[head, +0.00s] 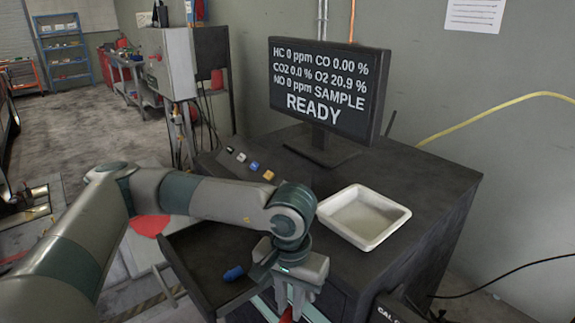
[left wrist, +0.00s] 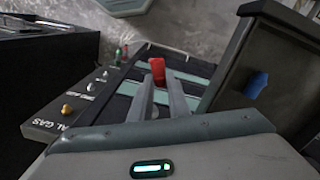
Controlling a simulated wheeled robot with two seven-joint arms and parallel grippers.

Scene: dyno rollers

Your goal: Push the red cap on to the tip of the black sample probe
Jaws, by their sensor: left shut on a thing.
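My left gripper (head: 287,308) is at the bottom middle of the head view, in front of the dark cabinet. It is shut on the red cap (head: 287,316), which shows only in part there. In the left wrist view the red cap (left wrist: 157,70) sits between the fingertips of my left gripper (left wrist: 160,84). I cannot clearly make out the black sample probe in either view. My right gripper is not in view.
An open dark drawer (head: 205,252) holds a blue cap (head: 233,273). A white tray (head: 363,217) stands on the cabinet top (head: 430,185), beside the monitor (head: 325,90). A sloped panel (head: 215,165) carries several coloured knobs. A yellow hose (head: 490,108) runs along the wall.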

